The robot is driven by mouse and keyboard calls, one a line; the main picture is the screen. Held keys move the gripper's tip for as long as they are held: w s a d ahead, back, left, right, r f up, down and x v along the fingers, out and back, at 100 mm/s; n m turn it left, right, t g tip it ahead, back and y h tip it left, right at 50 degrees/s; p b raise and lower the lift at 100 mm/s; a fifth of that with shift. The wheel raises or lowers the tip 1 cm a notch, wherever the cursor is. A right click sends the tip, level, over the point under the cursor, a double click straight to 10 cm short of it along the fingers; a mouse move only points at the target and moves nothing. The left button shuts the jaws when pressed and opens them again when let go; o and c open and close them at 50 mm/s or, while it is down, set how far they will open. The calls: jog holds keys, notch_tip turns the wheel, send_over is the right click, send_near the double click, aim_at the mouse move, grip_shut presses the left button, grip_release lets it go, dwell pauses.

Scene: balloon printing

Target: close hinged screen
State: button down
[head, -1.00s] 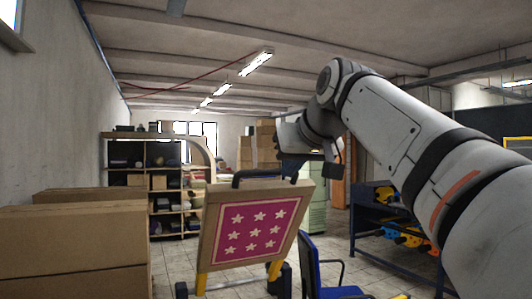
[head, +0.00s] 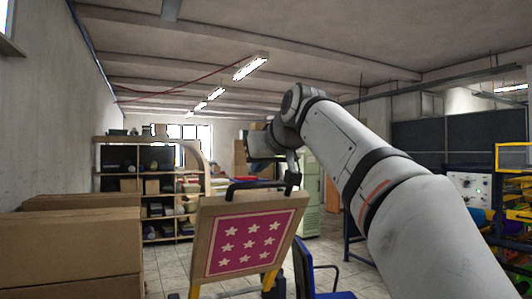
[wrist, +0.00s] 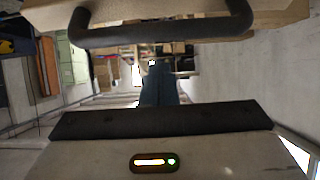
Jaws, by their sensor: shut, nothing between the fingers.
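The hinged screen (head: 287,213) is a wooden frame around a magenta panel with white stars. It stands raised and tilted in the lower middle of the head view. A black bar handle (head: 257,184) runs along its top edge. The handle also shows across the top of the wrist view (wrist: 160,36), with part of the wooden frame behind it. My gripper (head: 292,180) is by the right end of the handle in the head view; contact cannot be told. In the wrist view my gripper (wrist: 153,64) is shut and empty, pointing towards the room below the handle.
A blue chair (head: 304,268) stands just right of the screen. Cardboard boxes (head: 75,250) fill the lower left. A shelf unit (head: 122,190) stands behind. A blue rack (head: 350,240) and coloured bins are at the right. Tiled floor shows between them.

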aim_at(265, 183)
jog(key=shift+s+d+f, duration=0.25)
jog(key=shift+s, duration=0.35)
jog(key=shift+s+d+f, duration=0.2)
jog(key=shift+s, duration=0.35)
jog(key=shift+f, duration=0.35)
jog(key=shift+s, duration=0.1)
